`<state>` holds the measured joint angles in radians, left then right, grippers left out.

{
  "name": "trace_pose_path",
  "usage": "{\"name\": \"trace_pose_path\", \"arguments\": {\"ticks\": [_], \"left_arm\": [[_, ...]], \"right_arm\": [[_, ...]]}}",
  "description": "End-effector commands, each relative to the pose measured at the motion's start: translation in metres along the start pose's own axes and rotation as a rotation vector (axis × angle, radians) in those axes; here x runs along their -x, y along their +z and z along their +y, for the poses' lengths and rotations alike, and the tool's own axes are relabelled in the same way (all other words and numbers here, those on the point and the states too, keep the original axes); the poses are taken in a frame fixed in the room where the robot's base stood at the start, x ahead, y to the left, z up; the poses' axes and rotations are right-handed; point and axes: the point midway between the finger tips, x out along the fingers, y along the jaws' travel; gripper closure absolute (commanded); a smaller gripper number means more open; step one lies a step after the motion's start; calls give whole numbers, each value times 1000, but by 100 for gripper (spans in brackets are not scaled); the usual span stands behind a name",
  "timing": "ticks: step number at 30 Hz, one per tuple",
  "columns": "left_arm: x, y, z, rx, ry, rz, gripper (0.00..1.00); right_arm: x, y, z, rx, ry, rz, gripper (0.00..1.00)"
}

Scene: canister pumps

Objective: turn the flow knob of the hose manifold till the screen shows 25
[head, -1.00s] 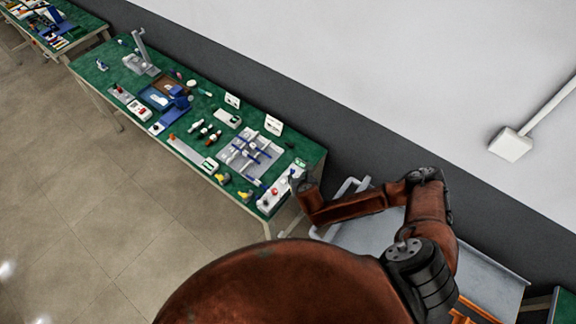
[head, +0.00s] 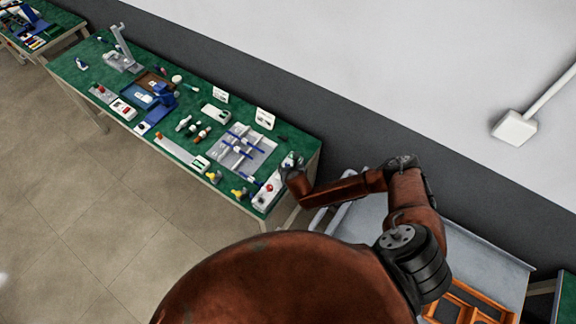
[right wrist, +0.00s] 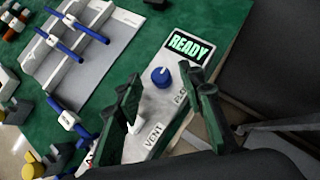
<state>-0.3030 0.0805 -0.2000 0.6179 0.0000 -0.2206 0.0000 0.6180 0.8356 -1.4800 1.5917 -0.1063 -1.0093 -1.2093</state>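A light-grey panel (right wrist: 150,110) on the green bench carries a lit screen (right wrist: 188,48) reading READY, a blue knob (right wrist: 161,77) and a white lever (right wrist: 135,125) by the word VENT. Another label is partly covered by a finger. The panel also shows at the bench's right end in the head view (head: 264,197). In the right wrist view, my right gripper (right wrist: 170,93) is open and empty; the knob appears between and beyond its fingertips, seemingly apart from them. In the head view, it hangs over the panel's far end (head: 291,170). My left gripper is out of view.
A grey board with blue rods (head: 240,150) lies beside the panel. Yellow-based parts (head: 240,192) stand at the bench's front edge. Several other devices fill the bench further left. A grey-topped cart (head: 460,246) stands right of the bench.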

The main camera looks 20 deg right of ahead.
Motion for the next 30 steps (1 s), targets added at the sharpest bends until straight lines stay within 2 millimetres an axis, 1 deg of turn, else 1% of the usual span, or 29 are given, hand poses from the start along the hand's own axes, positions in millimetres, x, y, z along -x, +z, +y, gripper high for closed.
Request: {"name": "trace_pose_path", "arguments": {"ticks": [1, 5, 13, 27, 29, 30], "left_arm": [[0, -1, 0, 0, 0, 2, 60], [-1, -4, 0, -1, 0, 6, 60], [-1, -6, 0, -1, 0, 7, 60], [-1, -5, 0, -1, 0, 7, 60], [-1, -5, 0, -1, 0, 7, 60], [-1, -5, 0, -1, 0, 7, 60]], "right_arm": [[-5, 0, 0, 0, 0, 0, 64], [-11, 0, -1, 0, -1, 0, 64], [-12, 0, -2, -2, -1, 0, 64], [-12, 0, -2, -2, -2, 0, 96], [-12, 0, -2, -2, -2, 0, 100], [-12, 0, -2, -2, -2, 0, 100]]}}
